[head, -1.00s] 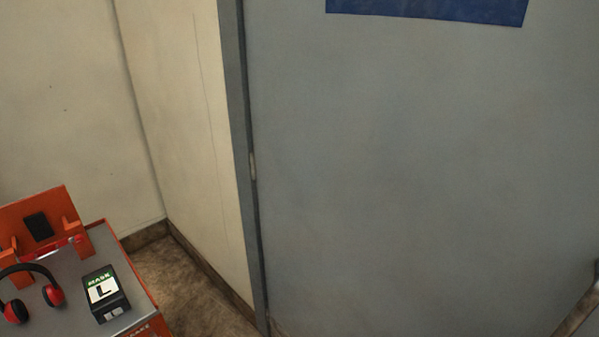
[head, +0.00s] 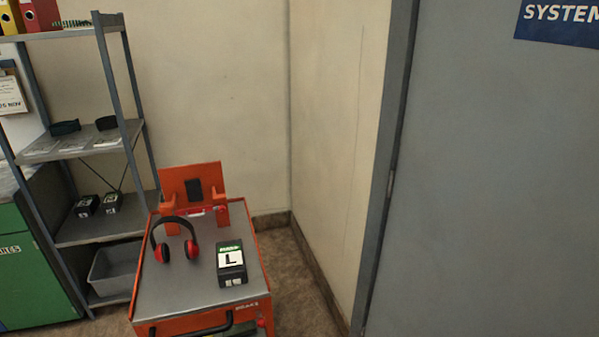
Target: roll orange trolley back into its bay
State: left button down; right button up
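The orange trolley (head: 182,286) stands on the floor in the lower middle left of the head view, near the corner of the walls. It has a grey top, an orange upright panel at its back and a dark handle (head: 205,328) at its near edge. Red and black headphones (head: 190,251) and a black box (head: 231,262) marked "L" lie on its top. The trolley's lower part is cut off by the frame's edge. No bay marking shows clearly. Neither of my grippers is in view.
A grey metal shelf unit (head: 101,145) stands left of the trolley, with boxes and a grey bin (head: 114,268). A green cabinet (head: 40,280) is at far left. A grey door (head: 490,190) fills the right. Some bare floor (head: 295,285) shows right of the trolley.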

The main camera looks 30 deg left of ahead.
aim_at(182, 297)
jog(key=u, duration=1.7)
